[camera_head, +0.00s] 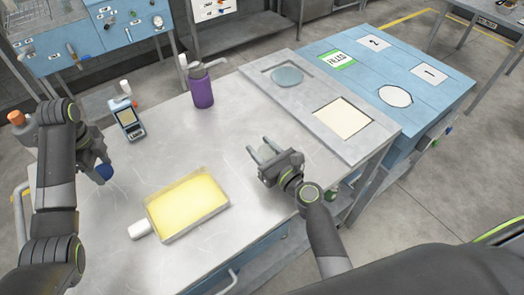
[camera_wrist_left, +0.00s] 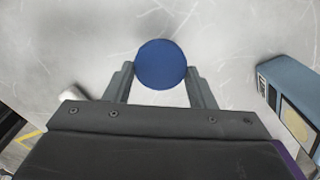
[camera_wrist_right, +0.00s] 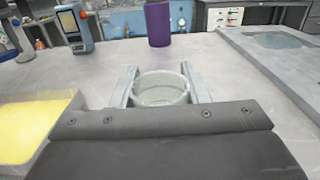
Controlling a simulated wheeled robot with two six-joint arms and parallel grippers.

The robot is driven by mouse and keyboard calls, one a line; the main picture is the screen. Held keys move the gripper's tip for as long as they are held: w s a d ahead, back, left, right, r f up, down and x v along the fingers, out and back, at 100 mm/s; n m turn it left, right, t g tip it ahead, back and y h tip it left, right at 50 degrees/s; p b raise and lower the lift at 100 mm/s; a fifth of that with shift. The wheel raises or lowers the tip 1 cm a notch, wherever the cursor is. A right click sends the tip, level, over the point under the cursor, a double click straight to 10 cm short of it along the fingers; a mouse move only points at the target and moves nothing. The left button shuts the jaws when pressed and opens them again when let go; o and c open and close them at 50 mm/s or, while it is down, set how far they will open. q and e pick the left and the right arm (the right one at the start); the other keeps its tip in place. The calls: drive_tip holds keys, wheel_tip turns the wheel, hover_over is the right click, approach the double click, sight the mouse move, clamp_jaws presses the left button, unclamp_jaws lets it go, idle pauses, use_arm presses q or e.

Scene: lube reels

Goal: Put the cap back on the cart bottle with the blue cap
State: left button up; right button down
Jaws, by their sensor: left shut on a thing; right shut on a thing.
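My left gripper (camera_head: 97,172) is shut on a round blue cap (camera_head: 104,171) over the left part of the cart top. In the left wrist view the cap (camera_wrist_left: 160,64) is a plain blue disc between the two fingers; what lies beneath it is hidden. My right gripper (camera_head: 262,150) is shut on a small clear, open-topped bottle or jar (camera_wrist_right: 161,90) near the middle right of the cart. Its round rim faces up between the fingers in the right wrist view, with no cap on it. The two grippers are well apart.
A yellow-filled tray (camera_head: 187,205) lies on the cart top (camera_head: 120,265) between my arms, with a small white object (camera_head: 139,229) beside it. A purple bottle (camera_head: 201,88) and a handheld meter (camera_head: 129,121) stand behind. A grey board (camera_head: 305,105) lies at the right.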

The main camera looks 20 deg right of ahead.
use_arm(q)
drive_tip(key=shift+s, duration=0.1)
use_arm(e)
drive_tip(key=shift+f, duration=0.1)
use_arm(q)
drive_tip(key=shift+f, duration=0.1)
use_arm(e)
drive_tip(key=c, duration=0.8)
unclamp_jaws()
use_arm(q)
drive_tip(key=shift+r, duration=0.2)
drive_tip(key=shift+f, duration=0.1)
use_arm(e)
drive_tip(key=shift+s+d, duration=0.1)
drive_tip(key=shift+s, duration=0.25)
use_arm(q)
wheel_tip(320, 180, down, 2)
drive_tip(key=shift+b, duration=1.05)
use_arm(e)
drive_tip(key=v, duration=1)
drive_tip(key=shift+s, duration=0.1)
use_arm(q)
drive_tip(key=shift+f, duration=0.1)
use_arm(e)
drive_tip(key=shift+s+d, duration=0.25)
drive_tip(key=shift+s, duration=0.3)
